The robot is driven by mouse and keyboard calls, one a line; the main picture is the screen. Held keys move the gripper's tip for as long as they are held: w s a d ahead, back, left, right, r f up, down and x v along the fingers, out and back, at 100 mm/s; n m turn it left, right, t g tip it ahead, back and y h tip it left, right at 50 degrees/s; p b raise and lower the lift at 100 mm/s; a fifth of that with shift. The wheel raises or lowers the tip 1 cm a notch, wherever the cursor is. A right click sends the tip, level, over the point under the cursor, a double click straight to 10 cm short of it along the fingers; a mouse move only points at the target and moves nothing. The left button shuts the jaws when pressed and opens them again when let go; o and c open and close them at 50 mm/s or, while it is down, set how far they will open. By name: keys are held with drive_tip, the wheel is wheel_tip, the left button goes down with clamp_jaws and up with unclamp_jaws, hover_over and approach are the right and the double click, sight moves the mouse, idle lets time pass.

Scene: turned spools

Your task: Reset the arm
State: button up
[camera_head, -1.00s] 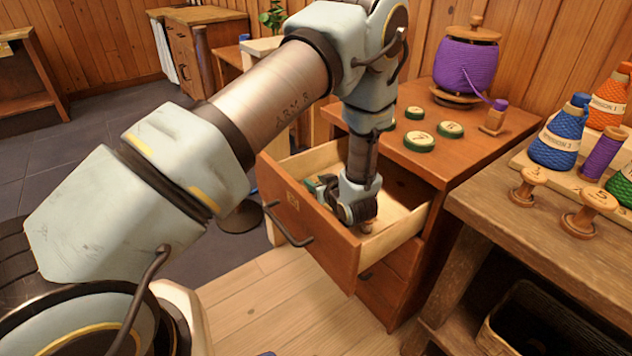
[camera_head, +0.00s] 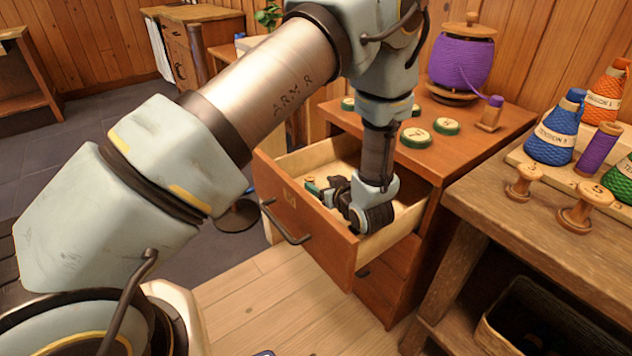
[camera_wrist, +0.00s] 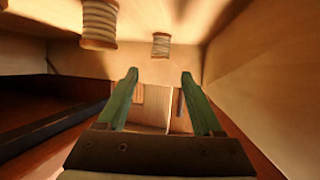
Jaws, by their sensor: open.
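My gripper (camera_head: 318,190) is inside the pulled-out top drawer (camera_head: 310,229) of the brown wooden cabinet (camera_head: 465,150), low between its walls. In the wrist view its two green fingers (camera_wrist: 160,84) stand apart with nothing between them. Two small spools wound with pale thread show ahead in the wrist view: a nearer one (camera_wrist: 99,22) at the upper left and a farther one (camera_wrist: 161,45) near the middle. Both are apart from the fingers. My wrist hides part of the drawer's inside in the head view.
The bench (camera_head: 510,225) at right holds wooden spools (camera_head: 524,183) and coloured thread cones (camera_head: 556,132).

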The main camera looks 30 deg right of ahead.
drive_tip(key=shift+s+r, duration=0.3)
drive_tip(key=shift+s, duration=0.25)
drive_tip(key=w+a+r+g+p, duration=0.2)
drive_tip(key=w+a+r, duration=0.1)
drive_tip(key=a+r, duration=0.1)
drive_tip(key=w+a+r+g+h+p, duration=0.1)
drive_tip(key=w+a+r+g+p, duration=0.1)
drive_tip(key=r, duration=0.4)
drive_tip(key=w+a+r+g+h+p, duration=0.1)
drive_tip(key=w+a+r+g+p, duration=0.1)
drive_tip(key=w+a+r, duration=0.2)
drive_tip(key=shift+a+r+g, duration=0.15)
drive_tip(key=shift+a+r, duration=0.35)
drive_tip(key=shift+a, duration=0.25)
drive_tip(key=shift+a+r+g, duration=0.15)
drive_tip(key=shift+a+r, duration=0.3)
drive_tip(key=shift+a, duration=0.25)
drive_tip(key=s+a+r+g+p, duration=0.1)
drive_tip(key=s+a+r, duration=0.2)
drive_tip(key=a, duration=0.5)
drive_tip(key=s+a+r+g+y+p, duration=0.1)
drive_tip(key=s+a+r, duration=0.3)
drive_tip(key=a, duration=0.4)
drive_tip(key=s+a+r+m+g+p, duration=0.1)
drive_tip(key=s+a+r+g+p, duration=0.1)
drive_tip(key=s+a, duration=0.4)
wheel_tip(320, 180, up, 2)
drive_tip(key=shift+a+r+g+y, duration=0.2)
drive_tip(key=shift+a+g+y, duration=0.2)
drive_tip(key=shift+a+g, duration=0.4)
